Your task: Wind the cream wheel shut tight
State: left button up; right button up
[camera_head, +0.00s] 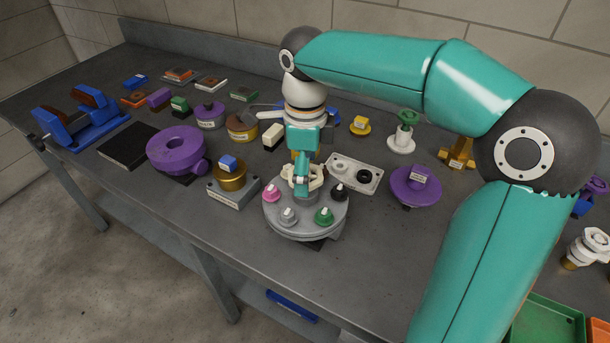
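The cream wheel (317,174) sits at the middle of a round grey lid (310,225) on the bench. Its cream parts show on both sides of my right gripper (302,184), which hides its centre. My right arm comes in from the right and points this gripper down at the wheel. The gripper is seen edge-on, with one teal finger in front, so I cannot tell whether it is closed on the wheel. My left gripper is not in view.
A brass cylinder on a grey block (232,196) and a purple ring (177,150) stand to the left. A grey plate (352,177) lies close behind right, with a purple disc (412,192) beyond. Many small parts fill the back. Bare bench lies front left.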

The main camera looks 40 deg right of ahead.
notch_tip(320, 180, up, 6)
jog(key=p, duration=0.5)
jog(key=shift+r+p, duration=0.1)
jog(key=shift+p, duration=0.25)
notch_tip(320, 180, up, 12)
dwell(0.5)
